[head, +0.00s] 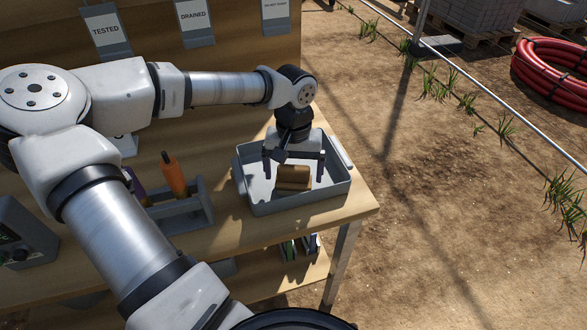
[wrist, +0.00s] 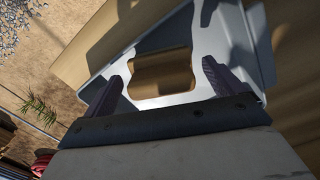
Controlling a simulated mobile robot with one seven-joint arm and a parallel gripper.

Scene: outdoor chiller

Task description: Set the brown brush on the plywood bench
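The brown brush (head: 293,178), a blocky brown piece, lies inside a grey tray (head: 300,203) on the plywood bench (head: 350,203). My gripper (head: 294,168) is above the tray, pointing down, with its two dark fingers wide apart. The brush shows between and beyond the fingers in the wrist view (wrist: 160,72). I see no finger closed on it, and the exact height of the fingertips over it is hard to tell. The gripper body hides part of the tray's far side.
A grey caddy (head: 185,212) with an orange-handled tool (head: 173,175) stands left of the tray. A grey box with a dial (head: 22,235) is at far left. Signs hang on the back panel. Bare bench shows right and in front of the tray; a lower shelf holds items.

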